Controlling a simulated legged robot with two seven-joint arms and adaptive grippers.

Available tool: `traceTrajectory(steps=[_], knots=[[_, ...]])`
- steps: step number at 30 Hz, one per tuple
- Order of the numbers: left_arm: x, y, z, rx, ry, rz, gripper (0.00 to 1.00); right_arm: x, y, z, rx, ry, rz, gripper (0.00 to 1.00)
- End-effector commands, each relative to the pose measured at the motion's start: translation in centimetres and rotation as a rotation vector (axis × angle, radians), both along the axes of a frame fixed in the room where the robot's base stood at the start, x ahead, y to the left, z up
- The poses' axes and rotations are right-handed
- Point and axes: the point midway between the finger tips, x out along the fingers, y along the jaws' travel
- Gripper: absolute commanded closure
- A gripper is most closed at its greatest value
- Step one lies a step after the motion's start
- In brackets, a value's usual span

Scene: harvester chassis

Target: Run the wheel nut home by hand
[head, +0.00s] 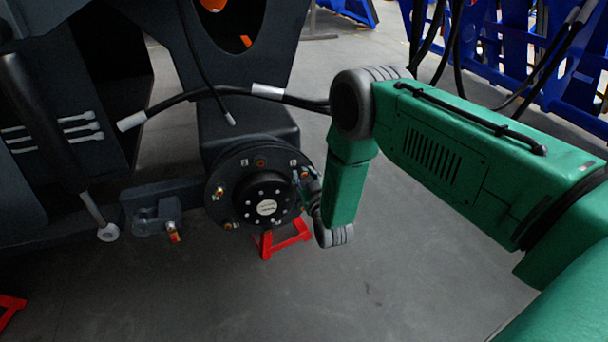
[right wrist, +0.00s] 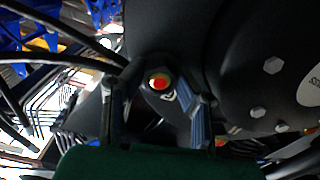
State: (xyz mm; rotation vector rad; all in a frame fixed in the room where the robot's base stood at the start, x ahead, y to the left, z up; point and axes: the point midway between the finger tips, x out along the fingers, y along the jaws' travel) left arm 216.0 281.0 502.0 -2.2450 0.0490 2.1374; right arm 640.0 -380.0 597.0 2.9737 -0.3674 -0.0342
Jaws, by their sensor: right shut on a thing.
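The dark round wheel hub (head: 238,207) is at the centre of the head view, with several studs and nuts around its face. My right gripper (head: 308,182) is at the hub's right edge, its fingers pointing at the face. In the right wrist view my right gripper (right wrist: 158,88) has one finger on each side of the wheel nut, whose stud end (right wrist: 159,82) shows red and yellow. The gripper is shut on the nut. The fingers partly hide it, so I cannot tell how far it sits on the stud. My left gripper is not in view.
A red stand (head: 285,241) is on the floor below the hub. Black hoses (head: 225,91) run above it. The grey floor (head: 400,270) is clear at the front.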

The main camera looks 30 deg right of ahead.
Motion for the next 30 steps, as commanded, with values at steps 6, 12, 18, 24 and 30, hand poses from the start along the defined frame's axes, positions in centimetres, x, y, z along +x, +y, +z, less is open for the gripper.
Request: traceTrajectory(steps=[6,12,18,24,30], knots=[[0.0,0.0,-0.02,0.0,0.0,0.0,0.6,0.04,-0.09,0.01,0.156,-0.039,-0.002,1.0],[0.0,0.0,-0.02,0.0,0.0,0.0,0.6,0.03,-0.07,0.0,0.154,-0.038,-0.002,0.63],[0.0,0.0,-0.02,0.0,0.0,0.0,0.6,0.04,-0.04,-0.02,0.153,-0.037,-0.001,0.5],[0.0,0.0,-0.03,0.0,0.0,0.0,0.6,0.02,-0.03,-0.05,0.152,-0.036,-0.001,0.6],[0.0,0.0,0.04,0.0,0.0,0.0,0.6,-0.05,0.0,-0.04,0.152,-0.036,-0.001,0.6]])
